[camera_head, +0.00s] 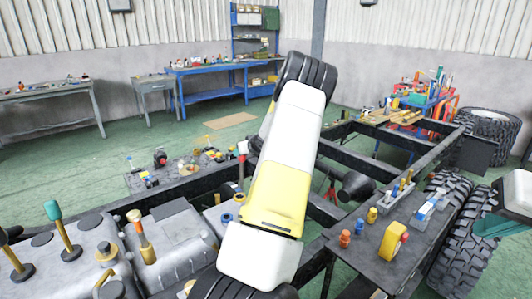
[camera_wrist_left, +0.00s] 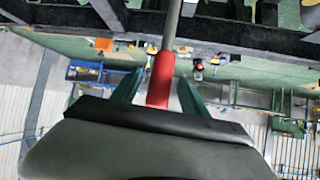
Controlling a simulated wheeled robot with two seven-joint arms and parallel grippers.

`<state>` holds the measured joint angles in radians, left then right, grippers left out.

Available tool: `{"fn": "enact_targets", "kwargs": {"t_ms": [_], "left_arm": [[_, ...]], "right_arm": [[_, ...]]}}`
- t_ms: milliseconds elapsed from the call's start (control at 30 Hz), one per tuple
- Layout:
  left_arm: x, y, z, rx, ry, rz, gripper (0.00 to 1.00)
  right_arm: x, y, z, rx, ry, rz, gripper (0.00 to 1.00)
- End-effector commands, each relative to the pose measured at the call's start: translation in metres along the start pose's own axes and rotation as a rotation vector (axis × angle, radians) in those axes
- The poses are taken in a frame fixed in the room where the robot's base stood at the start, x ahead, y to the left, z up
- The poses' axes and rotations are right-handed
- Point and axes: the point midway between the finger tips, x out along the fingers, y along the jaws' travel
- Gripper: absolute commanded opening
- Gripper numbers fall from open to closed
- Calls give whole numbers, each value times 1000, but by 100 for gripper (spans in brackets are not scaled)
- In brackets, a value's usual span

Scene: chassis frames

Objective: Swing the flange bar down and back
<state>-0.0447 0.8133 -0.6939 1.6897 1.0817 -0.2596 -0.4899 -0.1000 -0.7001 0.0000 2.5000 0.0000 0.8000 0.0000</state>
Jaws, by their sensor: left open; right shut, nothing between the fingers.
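The flange bar shows in the left wrist view as a grey rod with a red grip (camera_wrist_left: 161,80). My left gripper (camera_wrist_left: 160,92) is open, its two teal fingers on either side of the red grip; I cannot tell whether they touch it. In the head view my white and yellow left arm crosses the middle and hides that gripper. My right gripper (camera_head: 488,226) is shut and empty at the right edge, above a tyre.
The dark chassis frame (camera_head: 410,163) runs across the middle. A grey engine block (camera_head: 180,238) with upright knobs stands at the front left. A dark plate (camera_head: 378,268) with coloured parts and large tyres (camera_head: 470,240) lie at right. Benches stand behind; green floor is clear at left.

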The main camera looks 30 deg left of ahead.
Motion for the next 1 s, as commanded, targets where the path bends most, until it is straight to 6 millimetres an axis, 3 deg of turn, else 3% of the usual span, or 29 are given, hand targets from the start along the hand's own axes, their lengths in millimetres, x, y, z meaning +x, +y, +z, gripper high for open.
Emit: {"fn": "enact_targets", "kwargs": {"t_ms": [200, 833, 933, 1000], "left_arm": [[-26, 1, 0, 1, -1, 1, 52], [-32, 3, 0, -5, -10, 14, 52], [-48, 12, 0, -20, -47, 67, 52], [-69, 25, 2, -36, -93, 135, 52]], "right_arm": [[0, 0, 0, 0, 0, 0, 0], [0, 0, 0, 0, 0, 0, 0], [0, 0, 0, 0, 0, 0, 0], [0, 0, 0, 0, 0, 0, 0]]}}
